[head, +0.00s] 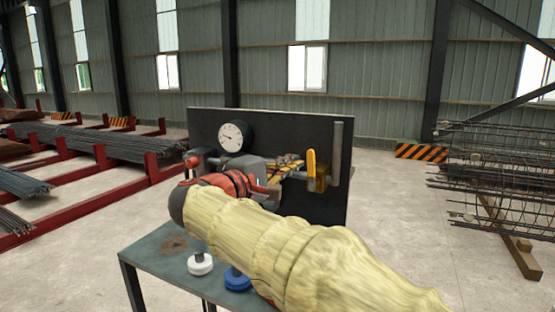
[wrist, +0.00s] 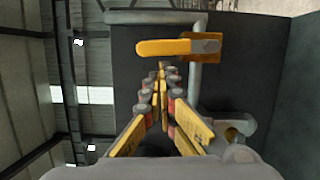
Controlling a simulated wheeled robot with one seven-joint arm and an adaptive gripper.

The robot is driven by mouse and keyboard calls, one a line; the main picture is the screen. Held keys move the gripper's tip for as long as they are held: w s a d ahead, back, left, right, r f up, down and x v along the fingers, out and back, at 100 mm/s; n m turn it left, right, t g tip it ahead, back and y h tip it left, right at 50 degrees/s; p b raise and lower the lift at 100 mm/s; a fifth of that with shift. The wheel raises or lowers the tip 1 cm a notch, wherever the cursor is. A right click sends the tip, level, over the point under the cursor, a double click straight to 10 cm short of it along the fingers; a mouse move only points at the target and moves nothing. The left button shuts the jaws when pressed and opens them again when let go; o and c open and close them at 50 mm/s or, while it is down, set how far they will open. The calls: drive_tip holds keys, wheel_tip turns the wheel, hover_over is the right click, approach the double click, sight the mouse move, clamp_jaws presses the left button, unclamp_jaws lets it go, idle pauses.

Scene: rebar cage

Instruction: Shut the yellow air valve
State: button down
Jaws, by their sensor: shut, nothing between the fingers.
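The yellow air valve has a yellow lever (head: 311,163) that stands upright from a brass-coloured body (head: 322,178) on the right part of a dark panel. In the wrist view the lever (wrist: 165,47) lies across the picture, pointing left from the body (wrist: 205,45), and crosses the line of the grey pipe. My gripper (head: 298,163) is shut and empty, its tips just left of the lever in the head view. In the wrist view the fingertips (wrist: 162,67) show just below the lever. Whether they touch it, I cannot tell.
The dark panel (head: 270,122) carries a round gauge (head: 235,137) and a grey upright pipe (head: 337,150). A white knob (head: 200,264) and blue knob (head: 237,279) sit at the green bench (head: 150,262). My arm hides part of the panel. Rebar cages (head: 500,165) stand right.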

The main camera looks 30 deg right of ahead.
drive_tip(key=shift+d+f, duration=0.1)
drive_tip(key=shift+s, duration=0.1)
idle(0.4)
drive_tip(key=m+b, duration=0.1)
drive_tip(key=b, duration=0.2)
drive_tip(key=shift+s+d, duration=0.3)
drive_tip(key=shift+s, duration=0.1)
drive_tip(key=shift+r, duration=0.2)
